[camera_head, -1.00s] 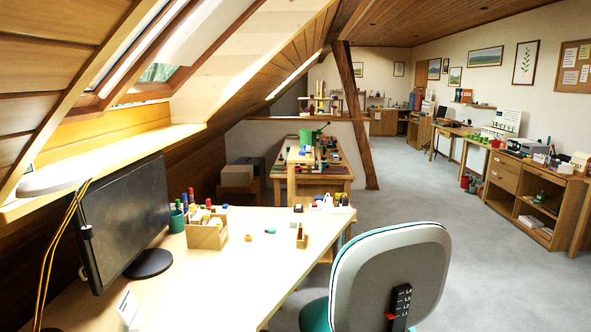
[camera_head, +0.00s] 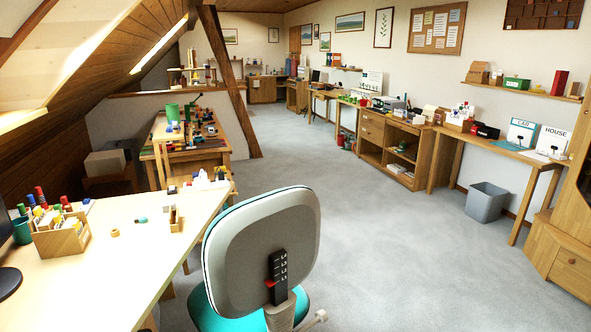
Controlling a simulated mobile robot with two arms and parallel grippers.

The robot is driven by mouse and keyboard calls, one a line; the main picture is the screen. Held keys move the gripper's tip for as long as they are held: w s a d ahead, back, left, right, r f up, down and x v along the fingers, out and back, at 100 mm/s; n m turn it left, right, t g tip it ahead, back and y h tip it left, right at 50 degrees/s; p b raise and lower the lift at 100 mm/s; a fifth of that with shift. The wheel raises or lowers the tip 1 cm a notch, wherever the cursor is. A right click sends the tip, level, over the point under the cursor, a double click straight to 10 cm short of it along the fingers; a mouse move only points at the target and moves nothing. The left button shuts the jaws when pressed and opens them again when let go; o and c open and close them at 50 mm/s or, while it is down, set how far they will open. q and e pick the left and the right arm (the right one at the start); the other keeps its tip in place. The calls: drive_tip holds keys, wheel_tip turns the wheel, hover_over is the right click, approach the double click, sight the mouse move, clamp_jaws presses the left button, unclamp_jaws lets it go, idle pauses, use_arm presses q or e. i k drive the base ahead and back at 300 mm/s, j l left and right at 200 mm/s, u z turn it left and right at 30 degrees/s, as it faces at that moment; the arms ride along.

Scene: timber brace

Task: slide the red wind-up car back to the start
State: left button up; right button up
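I cannot make out the red wind-up car for certain. A small red and black object (camera_head: 485,130) sits on the right-hand wall bench, too small to identify. Beside it stand a blue-edged card (camera_head: 521,132) that seems to read "CAR" and a white card (camera_head: 553,142) reading "HOUSE". Neither of my grippers is in view.
An office chair (camera_head: 262,245) stands close in front, beside a pale desk (camera_head: 120,255) with a wooden marker box (camera_head: 60,238). A grey bin (camera_head: 486,202) stands under the wall bench (camera_head: 500,150). Grey carpet (camera_head: 400,260) is clear in the middle and right.

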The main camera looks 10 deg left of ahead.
sight(170, 146)
drive_tip(key=i+l+z, duration=0.35)
drive_tip(key=i+z, duration=0.35)
drive_tip(key=i, duration=0.15)
drive_tip(key=i+z, duration=0.4)
drive_tip(key=i+u, duration=0.2)
drive_tip(key=i, duration=0.3)
drive_tip(key=i+l+u, duration=0.2)
drive_tip(key=i, duration=0.3)
drive_tip(key=i+l+u, duration=0.2)
drive_tip(key=i, duration=0.3)
drive_tip(key=i+j+u, duration=0.3)
drive_tip(key=i+u, duration=0.15)
drive_tip(key=i, duration=0.25)
drive_tip(key=i+u, duration=0.45)
drive_tip(key=i, duration=0.3)
drive_tip(key=i+l+u, duration=0.2)
drive_tip(key=i+u, duration=0.25)
drive_tip(key=i, duration=0.25)
drive_tip(key=i+u, duration=0.1)
drive_tip(key=i, duration=1.2)
drive_tip(key=i+l+u, duration=0.15)
drive_tip(key=i, duration=1.2)
drive_tip(key=i+u, duration=0.4)
drive_tip(key=i, duration=0.3)
drive_tip(key=i+l+u, duration=0.25)
drive_tip(key=i+u, duration=0.15)
drive_tip(key=i, duration=0.25)
